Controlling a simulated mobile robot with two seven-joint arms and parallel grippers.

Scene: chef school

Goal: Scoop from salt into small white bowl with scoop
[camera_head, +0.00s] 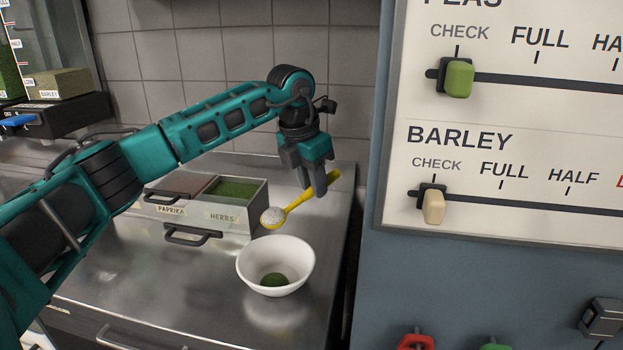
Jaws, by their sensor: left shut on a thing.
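My left gripper (309,188) is shut on a yellow scoop (299,203) and holds it above the steel counter. The scoop's bowl end points to the left and holds a heap of white grains that look like salt. A little dark green stuff lies in the bottom of the bowl. No container labelled salt shows in this view. My right gripper is not in view.
A drawer box labelled paprika and herbs (225,227) stands behind and left of the bowl. A barley dispenser (60,82) is at the far left. A large panel with sliders (510,120) closes off the right side. The counter (200,285) left of the bowl is clear.

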